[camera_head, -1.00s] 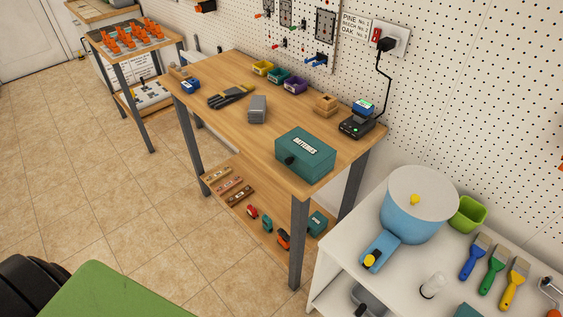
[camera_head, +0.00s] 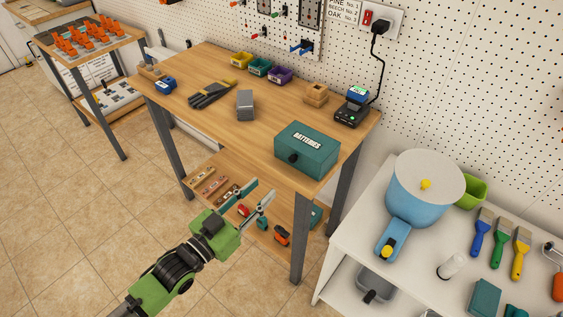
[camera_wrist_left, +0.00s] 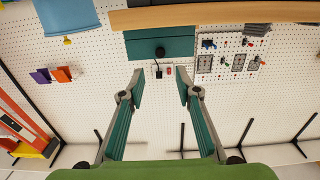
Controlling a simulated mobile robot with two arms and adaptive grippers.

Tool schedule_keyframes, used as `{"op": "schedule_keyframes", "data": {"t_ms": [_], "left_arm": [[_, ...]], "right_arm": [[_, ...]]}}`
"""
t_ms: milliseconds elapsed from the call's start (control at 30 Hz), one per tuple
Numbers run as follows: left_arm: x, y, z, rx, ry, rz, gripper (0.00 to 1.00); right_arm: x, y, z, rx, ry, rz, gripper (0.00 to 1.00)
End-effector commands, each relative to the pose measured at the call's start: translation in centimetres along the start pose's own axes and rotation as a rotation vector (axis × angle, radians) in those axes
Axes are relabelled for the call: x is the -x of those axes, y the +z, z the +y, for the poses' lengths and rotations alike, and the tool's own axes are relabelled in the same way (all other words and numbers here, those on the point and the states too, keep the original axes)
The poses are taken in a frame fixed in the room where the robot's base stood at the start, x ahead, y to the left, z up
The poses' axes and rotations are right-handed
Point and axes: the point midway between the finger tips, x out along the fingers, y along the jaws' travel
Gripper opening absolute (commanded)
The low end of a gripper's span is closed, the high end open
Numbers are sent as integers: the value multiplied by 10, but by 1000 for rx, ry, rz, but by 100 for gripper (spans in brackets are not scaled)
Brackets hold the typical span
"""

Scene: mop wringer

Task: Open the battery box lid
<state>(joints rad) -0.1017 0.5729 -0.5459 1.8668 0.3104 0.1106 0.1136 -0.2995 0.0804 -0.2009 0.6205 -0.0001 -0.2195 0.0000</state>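The battery box (camera_head: 307,150) is a teal box labelled BATTERIES, with a dark round knob on its front. It sits near the front right edge of the wooden workbench (camera_head: 225,105), and its lid looks closed. My left gripper (camera_head: 258,198) is in front of the bench, below the tabletop edge and to the lower left of the box. It is open and empty, its two teal-padded fingers apart. In the left wrist view the box (camera_wrist_left: 160,46) appears beyond the fingertips (camera_wrist_left: 158,88), with its knob between and above them. My right gripper is not in view.
A charger (camera_head: 352,112) stands behind the box, wired to a wall outlet. Gloves (camera_head: 212,94), a grey block (camera_head: 245,104) and small bins lie on the bench. A white table (camera_head: 355,215) with a blue pot (camera_head: 424,190) is at the right. Small items sit on the lower shelf.

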Motion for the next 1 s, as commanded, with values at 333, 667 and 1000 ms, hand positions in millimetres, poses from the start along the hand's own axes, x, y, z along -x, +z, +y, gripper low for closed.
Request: {"op": "schedule_keyframes", "data": {"t_ms": [333,667,1000], "left_arm": [[-74,-3,-1,-2,-1,0,31],[-118,0,-1,-2,-2,-2,31],[-123,1,-1,-2,-1,-2,31]], "right_arm": [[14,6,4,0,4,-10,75],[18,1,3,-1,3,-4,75],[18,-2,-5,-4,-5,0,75]]}}
